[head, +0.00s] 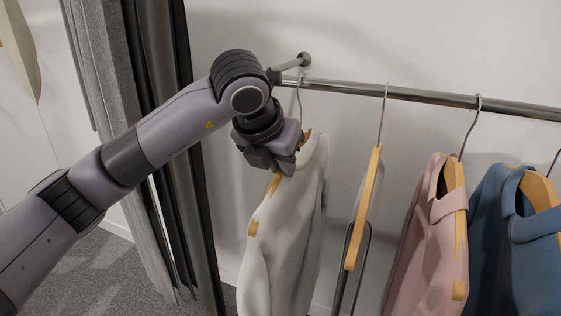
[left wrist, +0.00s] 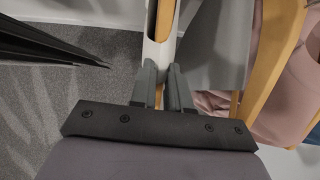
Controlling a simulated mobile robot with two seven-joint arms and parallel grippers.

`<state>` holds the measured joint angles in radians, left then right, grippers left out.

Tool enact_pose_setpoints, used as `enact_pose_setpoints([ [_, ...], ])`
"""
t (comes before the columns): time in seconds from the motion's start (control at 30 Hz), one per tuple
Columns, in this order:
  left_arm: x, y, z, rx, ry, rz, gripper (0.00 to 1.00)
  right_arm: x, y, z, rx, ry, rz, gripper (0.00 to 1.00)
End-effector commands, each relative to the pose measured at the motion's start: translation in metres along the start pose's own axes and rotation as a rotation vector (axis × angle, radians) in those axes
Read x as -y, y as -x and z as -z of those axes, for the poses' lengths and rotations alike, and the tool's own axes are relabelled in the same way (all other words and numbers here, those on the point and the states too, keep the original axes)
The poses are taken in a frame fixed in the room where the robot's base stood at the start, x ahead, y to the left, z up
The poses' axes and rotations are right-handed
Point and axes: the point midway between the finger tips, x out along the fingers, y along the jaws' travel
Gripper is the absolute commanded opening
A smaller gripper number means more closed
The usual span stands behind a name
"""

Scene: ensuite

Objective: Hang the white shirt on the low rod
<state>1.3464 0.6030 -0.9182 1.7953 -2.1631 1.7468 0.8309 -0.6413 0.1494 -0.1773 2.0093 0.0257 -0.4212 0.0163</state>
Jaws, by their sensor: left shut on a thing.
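The white shirt (head: 285,240) hangs on a wooden hanger (head: 268,200) at the left end of the metal rod (head: 430,97). The hanger's hook rises to the rod by its left end; whether it rests on the rod is hard to tell. My left gripper (head: 284,168) is at the top of this hanger, shut on it, just below the rod. In the left wrist view the two grey fingers (left wrist: 165,88) close on the hanger, with white cloth beside it. My right gripper is not in view.
An empty wooden hanger (head: 364,205), a pink shirt (head: 425,240) and a blue shirt (head: 510,245) hang to the right on the rod. A grey curtain (head: 150,130) hangs at the left, behind my arm. There is a gap between the white shirt and the empty hanger.

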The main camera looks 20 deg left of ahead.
Motion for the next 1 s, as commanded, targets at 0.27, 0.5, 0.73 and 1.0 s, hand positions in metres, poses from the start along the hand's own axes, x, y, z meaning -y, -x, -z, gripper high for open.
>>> enact_pose_setpoints([
  [0.27, 0.0, 0.001, -0.001, 0.004, 0.0, 0.001, 0.32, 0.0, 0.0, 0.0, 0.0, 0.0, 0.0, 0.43],
  [0.5, 0.0, 0.001, -0.001, 0.002, 0.0, 0.001, 0.46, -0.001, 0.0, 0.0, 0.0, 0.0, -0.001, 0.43],
  [0.73, 0.0, 0.012, -0.001, 0.002, -0.002, 0.002, 0.46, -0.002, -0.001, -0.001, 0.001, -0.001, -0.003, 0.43],
  [1.0, 0.0, 0.056, -0.001, 0.005, -0.001, 0.001, 0.46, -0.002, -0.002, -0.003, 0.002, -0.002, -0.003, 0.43],
])
